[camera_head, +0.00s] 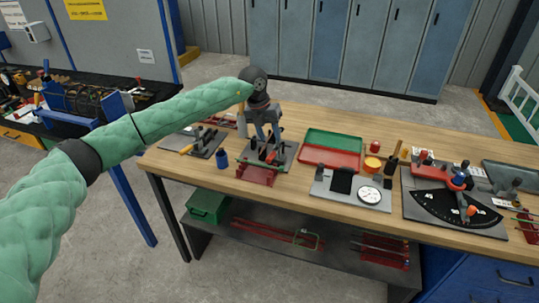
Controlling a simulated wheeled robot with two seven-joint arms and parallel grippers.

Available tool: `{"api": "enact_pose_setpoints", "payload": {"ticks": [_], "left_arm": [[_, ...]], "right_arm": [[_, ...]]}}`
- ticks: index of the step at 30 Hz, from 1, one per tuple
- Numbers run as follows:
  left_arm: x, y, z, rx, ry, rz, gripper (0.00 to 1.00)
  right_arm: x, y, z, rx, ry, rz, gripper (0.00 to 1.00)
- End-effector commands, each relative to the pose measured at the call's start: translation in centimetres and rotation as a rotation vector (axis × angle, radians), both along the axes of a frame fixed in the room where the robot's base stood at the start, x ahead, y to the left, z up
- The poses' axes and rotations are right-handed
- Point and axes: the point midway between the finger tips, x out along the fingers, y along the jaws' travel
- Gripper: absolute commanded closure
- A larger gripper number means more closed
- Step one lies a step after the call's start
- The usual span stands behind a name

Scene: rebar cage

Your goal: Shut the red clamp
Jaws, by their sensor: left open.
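A dark plate (285,160) near the bench's front left carries several small toggle clamps. A small red handle, seemingly the red clamp (271,156), shows among black parts on it. Its lever position is too small to tell. My left gripper (268,138) points down over the back of this plate, its two fingers apart. It is close to the clamps, and I cannot tell whether it touches any. It partly hides the clamps' upper parts. My right gripper is not in view.
A red tray (332,158) and green tray (334,138) lie to the right. A blue cup (222,158) and another tool plate (194,143) stand left. A dial gauge plate (372,202) and a black fan-shaped scale (440,208) are farther right. A red rack (257,174) sits at the front edge.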

Motion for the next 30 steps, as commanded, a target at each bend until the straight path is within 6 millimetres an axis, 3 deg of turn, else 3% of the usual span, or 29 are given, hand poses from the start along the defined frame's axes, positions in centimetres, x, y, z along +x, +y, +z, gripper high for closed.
{"api": "enact_pose_setpoints", "payload": {"ticks": [4,11,30], "left_arm": [[-0.9,1.3,-0.2,0.070,0.057,0.035,0.59],[-1.0,1.0,-1.1,0.068,0.063,0.058,0.59],[-1.3,-0.1,-7.3,0.065,0.060,0.058,0.59]], "right_arm": [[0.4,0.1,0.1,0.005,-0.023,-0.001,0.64],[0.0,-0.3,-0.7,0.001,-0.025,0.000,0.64],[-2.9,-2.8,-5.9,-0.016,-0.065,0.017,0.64]]}}
